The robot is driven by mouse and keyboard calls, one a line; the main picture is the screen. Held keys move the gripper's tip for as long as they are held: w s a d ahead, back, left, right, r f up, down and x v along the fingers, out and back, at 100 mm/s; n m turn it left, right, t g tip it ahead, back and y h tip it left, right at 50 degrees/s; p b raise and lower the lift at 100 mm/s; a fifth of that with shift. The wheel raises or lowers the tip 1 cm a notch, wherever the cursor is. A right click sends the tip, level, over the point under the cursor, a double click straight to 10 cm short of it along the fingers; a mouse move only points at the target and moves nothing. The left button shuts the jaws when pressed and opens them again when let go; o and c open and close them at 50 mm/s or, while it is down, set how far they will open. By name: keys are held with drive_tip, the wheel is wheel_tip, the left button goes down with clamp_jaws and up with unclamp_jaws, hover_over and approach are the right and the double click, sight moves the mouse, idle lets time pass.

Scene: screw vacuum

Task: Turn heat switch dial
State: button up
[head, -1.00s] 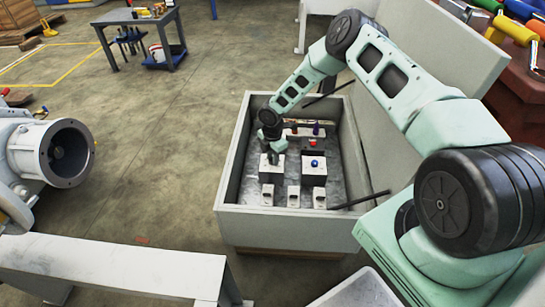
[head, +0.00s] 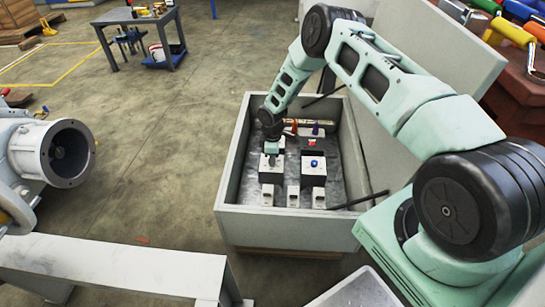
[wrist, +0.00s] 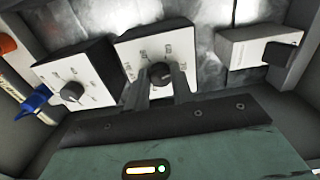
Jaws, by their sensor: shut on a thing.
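The dial (wrist: 160,73) is a dark round knob on a white-faced box (wrist: 135,55) with printed markings, in the middle of the wrist view. My gripper (wrist: 161,80) is shut on this dial, one finger on each side of it. In the head view my gripper (head: 272,158) reaches down onto the left white-topped box (head: 271,175) inside the grey open case (head: 228,190). The dial itself is hidden there by the gripper. Which heat setting it points to is too small to read.
A second dial box (wrist: 92,72) stands left of the held dial in the wrist view, and a box with a black switch (wrist: 280,52) stands right. A blue-handled part (wrist: 35,99) lies far left.

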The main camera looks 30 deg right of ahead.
drive_tip(key=shift+m, duration=1.5)
drive_tip(key=o, duration=1)
wheel_tip(320, 180, up, 17)
drive_tip(key=p, duration=0.4)
drive_tip(key=shift+r, duration=0.2)
drive_tip(key=shift+a, duration=0.1)
